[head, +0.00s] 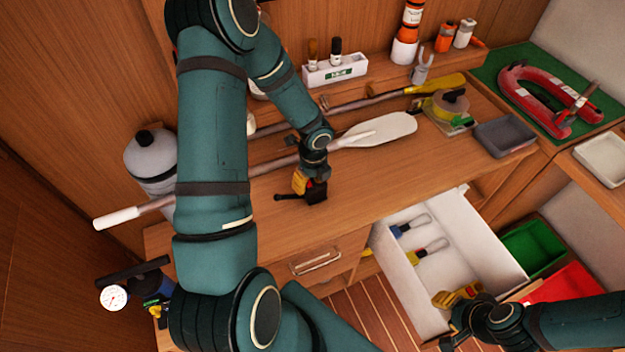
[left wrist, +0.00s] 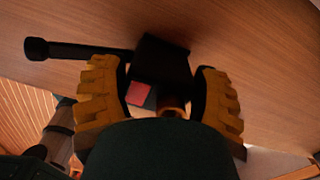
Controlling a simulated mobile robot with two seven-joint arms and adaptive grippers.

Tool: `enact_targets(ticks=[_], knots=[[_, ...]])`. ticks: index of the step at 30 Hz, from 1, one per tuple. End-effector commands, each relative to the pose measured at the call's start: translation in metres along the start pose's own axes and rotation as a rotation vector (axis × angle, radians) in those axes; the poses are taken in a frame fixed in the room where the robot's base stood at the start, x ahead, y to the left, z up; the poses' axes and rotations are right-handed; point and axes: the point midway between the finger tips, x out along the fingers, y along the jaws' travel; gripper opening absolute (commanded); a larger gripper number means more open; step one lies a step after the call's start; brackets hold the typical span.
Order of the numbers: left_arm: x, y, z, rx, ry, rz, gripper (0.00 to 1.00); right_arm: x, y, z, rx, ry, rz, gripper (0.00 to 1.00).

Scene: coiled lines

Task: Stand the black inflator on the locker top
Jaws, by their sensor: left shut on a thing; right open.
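The black inflator (left wrist: 160,62) is between the yellow finger pads of my left gripper (left wrist: 160,95). It has a boxy black body, a thin black bar sticking out to the left and a small red patch. In the head view my left gripper (head: 305,183) holds the inflator (head: 317,193) low over the front part of the wooden locker top (head: 370,185). I cannot tell whether it touches the wood. My fingers hide part of it. My right gripper (head: 458,295) is open and empty, by the front of the open drawer.
A paddle (head: 380,130) and other poles lie along the back of the top. A white open drawer (head: 480,245) holds brushes. A grey tray (head: 505,135) and a tape reel (head: 447,105) stand at the right. A gauge (head: 113,298) with black parts is at lower left.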

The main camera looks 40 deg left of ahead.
Motion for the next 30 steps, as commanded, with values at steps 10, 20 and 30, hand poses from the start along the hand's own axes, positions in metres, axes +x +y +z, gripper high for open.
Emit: enact_targets(ticks=[10,20,30], knots=[[0.002,0.0,0.0,0.0,0.0,-0.001,0.83,0.002,0.001,0.0,0.0,0.0,0.001,0.41],[0.001,-0.001,0.0,0.0,0.0,-0.001,1.0,0.001,0.001,0.0,0.0,0.0,0.0,0.41],[-0.046,-0.001,0.001,-0.001,-0.004,-0.006,1.0,-0.01,-0.003,-0.001,0.0,0.0,-0.001,0.41]])
